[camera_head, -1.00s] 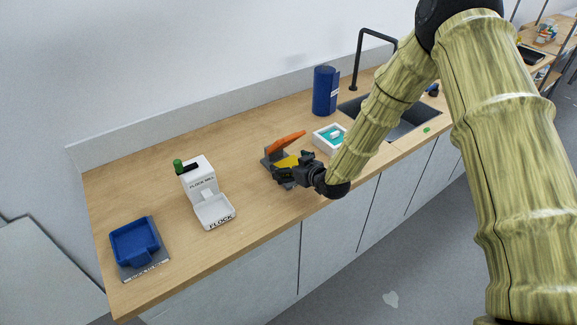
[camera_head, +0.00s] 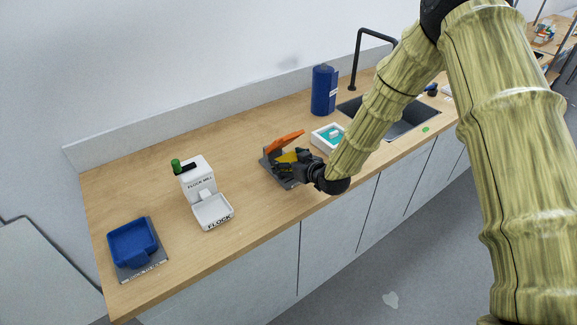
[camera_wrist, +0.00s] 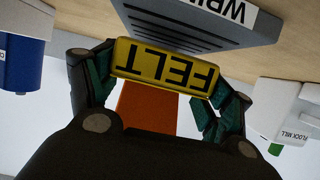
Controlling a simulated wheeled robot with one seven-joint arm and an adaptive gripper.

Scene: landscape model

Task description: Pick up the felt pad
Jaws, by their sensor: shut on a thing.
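The felt pad is a yellow block marked FELT (camera_wrist: 165,65), seen upside down in the wrist view. My gripper (camera_wrist: 160,80) is shut on it, with one finger at each end of the block. In the head view my gripper (camera_head: 300,168) is at the grey press-like stand (camera_head: 268,163) with a raised orange flap (camera_head: 285,140). A bit of the yellow pad (camera_head: 287,157) shows between the stand and my gripper. The stand's grey ribbed base (camera_wrist: 195,22) lies just beyond the pad in the wrist view. Whether the pad still touches the stand cannot be told.
A white flock mill (camera_head: 200,180) with a tray (camera_head: 213,211) stands left of the stand, and a blue holder (camera_head: 134,243) is further left. A white box with teal inside (camera_head: 318,143), a blue cylinder (camera_head: 324,90) and a sink (camera_head: 405,122) are to the right. The counter between has free room.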

